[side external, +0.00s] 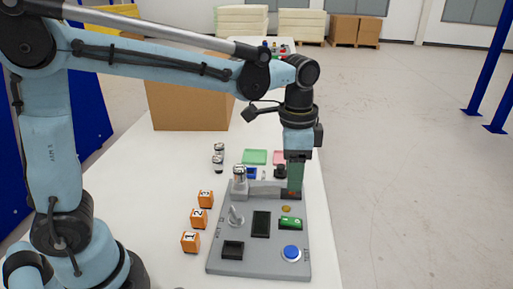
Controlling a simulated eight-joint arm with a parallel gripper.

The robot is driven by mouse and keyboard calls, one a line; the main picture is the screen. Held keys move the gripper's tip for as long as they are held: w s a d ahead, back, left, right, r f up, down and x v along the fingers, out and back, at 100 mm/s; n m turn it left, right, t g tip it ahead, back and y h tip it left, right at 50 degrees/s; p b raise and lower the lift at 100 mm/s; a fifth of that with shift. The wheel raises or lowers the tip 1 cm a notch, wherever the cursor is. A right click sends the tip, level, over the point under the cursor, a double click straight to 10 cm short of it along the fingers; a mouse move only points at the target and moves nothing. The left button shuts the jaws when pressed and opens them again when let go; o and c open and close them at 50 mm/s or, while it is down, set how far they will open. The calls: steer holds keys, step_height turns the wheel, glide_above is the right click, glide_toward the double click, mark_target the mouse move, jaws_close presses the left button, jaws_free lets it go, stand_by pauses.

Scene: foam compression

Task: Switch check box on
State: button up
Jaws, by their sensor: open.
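The check box is a grey panel (222,257) lying flat on the white table. It carries a silver lever-like part (236,216) at the left, a dark rectangular part (261,224) in the middle, a green part (291,223) at the right and a blue round button (291,252) at the front right. A small red part shows at the far right corner, by the gripper's lower end. Which part is the on switch I cannot tell. My gripper (294,190) points down over that corner and is open. Its fingertips are small, and contact with the panel is unclear.
Several orange blocks (199,216) stand left of the panel. Small silver cylinders (218,158) and a green tray (255,157) lie behind it. A large cardboard box (188,107) stands farther back. The table's right strip is clear.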

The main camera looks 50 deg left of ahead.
mark_target(291, 220)
steer(key=f, duration=1.2)
steer(key=shift+w+d+f, duration=0.15)
steer(key=shift+d+f, duration=0.05)
